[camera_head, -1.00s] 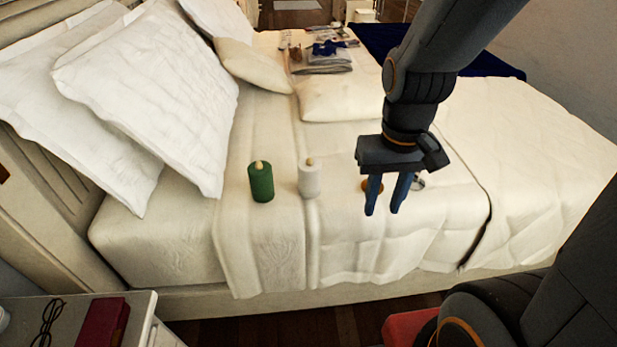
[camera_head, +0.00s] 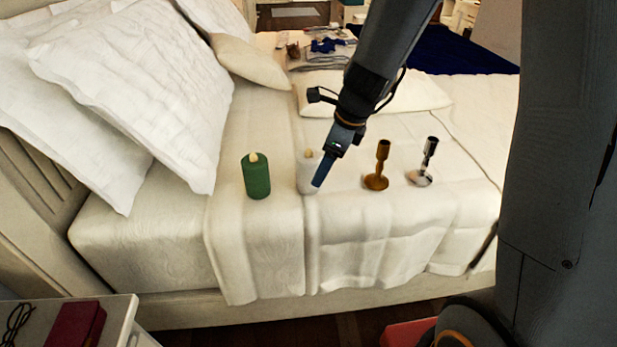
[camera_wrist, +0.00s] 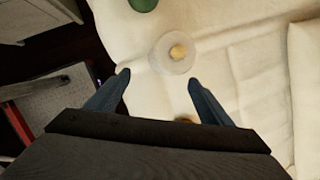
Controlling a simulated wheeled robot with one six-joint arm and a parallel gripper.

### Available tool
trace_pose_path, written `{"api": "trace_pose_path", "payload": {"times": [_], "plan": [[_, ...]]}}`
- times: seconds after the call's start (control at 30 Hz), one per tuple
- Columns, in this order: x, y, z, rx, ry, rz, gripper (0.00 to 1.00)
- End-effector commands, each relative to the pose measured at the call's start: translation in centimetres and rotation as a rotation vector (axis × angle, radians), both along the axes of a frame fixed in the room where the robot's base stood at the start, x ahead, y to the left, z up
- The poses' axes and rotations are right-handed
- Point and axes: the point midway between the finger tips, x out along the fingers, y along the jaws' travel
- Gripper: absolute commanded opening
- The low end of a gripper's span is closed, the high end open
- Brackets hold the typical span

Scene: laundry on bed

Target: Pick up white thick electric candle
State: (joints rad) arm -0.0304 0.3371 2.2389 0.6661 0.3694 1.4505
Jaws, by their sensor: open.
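The white thick electric candle (camera_head: 305,172) stands upright on the bed, with a yellowish tip. In the head view my gripper (camera_head: 323,170) is at its right side and hides part of it. In the wrist view the candle (camera_wrist: 173,54) is seen from above, just beyond and between my two open blue fingertips (camera_wrist: 159,78). The fingers hold nothing. I cannot tell whether a finger touches the candle.
A green candle (camera_head: 257,177) stands to the left of the white one. A brown candlestick (camera_head: 377,168) and a silver candlestick (camera_head: 424,164) stand to the right. White pillows (camera_head: 130,85) lie at the left. A nightstand (camera_head: 118,318) is at lower left.

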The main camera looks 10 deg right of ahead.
Motion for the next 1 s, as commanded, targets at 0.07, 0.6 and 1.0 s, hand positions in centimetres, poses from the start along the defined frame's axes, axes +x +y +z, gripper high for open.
{"api": "trace_pose_path", "payload": {"times": [0.07, 0.6, 1.0], "plan": [[1.0, 1.0, -0.3, 0.047, 0.023, -0.119, 0.74], [3.4, 3.3, -3.2, 0.131, 0.064, -0.335, 0.74], [4.9, 5.1, -7.3, 0.129, 0.065, -0.332, 0.74]]}}
